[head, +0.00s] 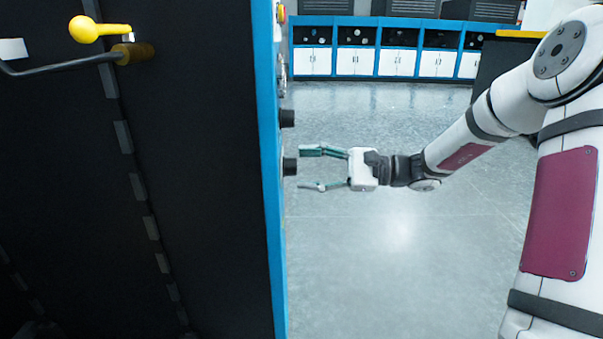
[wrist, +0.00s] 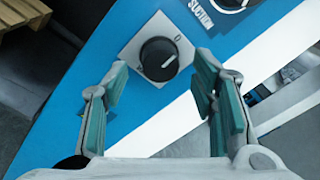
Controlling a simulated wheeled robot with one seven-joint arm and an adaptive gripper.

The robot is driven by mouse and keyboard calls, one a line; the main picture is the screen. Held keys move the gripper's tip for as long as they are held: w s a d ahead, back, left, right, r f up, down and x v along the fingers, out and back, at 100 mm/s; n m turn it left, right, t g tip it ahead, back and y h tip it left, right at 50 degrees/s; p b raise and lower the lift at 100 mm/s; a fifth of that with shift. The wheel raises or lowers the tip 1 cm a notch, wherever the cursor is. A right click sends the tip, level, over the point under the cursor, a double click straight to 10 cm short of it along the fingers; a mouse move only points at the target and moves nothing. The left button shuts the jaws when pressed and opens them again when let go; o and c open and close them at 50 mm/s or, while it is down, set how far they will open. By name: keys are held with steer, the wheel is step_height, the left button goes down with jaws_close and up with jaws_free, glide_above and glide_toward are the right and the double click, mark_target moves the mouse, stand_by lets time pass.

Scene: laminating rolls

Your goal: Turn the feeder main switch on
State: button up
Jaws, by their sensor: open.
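A black rotary switch (wrist: 158,58) on a pale square plate is on the blue panel in the wrist view, just ahead of and between my fingertips. Its white pointer line slants to the upper right; a "0"-like mark shows on the plate near its upper right edge. No name for this switch is readable. In the head view a black knob (head: 290,166) juts from the panel edge at the height of my gripper (head: 304,169). My gripper is open and empty, its fingers pointing at the knob, with a small gap apparent between them.
A second knob (wrist: 236,2), beside a "SUCTION" label, is at the top of the wrist view. Another knob (head: 287,118) sits higher on the panel edge. The dark machine side (head: 200,200) fills the left, with a yellow-balled lever (head: 84,29). Floor to the right is clear.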

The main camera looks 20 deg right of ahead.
steer(key=shift+x, duration=0.95)
steer(key=c, duration=1.1)
steer(key=shift+c, duration=0.2)
steer(key=shift+r+m+p, duration=0.1)
steer(key=shift+m+p, duration=0.2)
steer(key=shift+p, duration=0.4)
steer(key=m+g+p, duration=0.1)
steer(key=m+p, duration=0.7)
steer(key=p, duration=0.1)
steer(key=m+p, duration=0.8)
steer(key=p, duration=0.1)
steer(key=shift+g, duration=0.4)
steer(key=shift+m, duration=0.3)
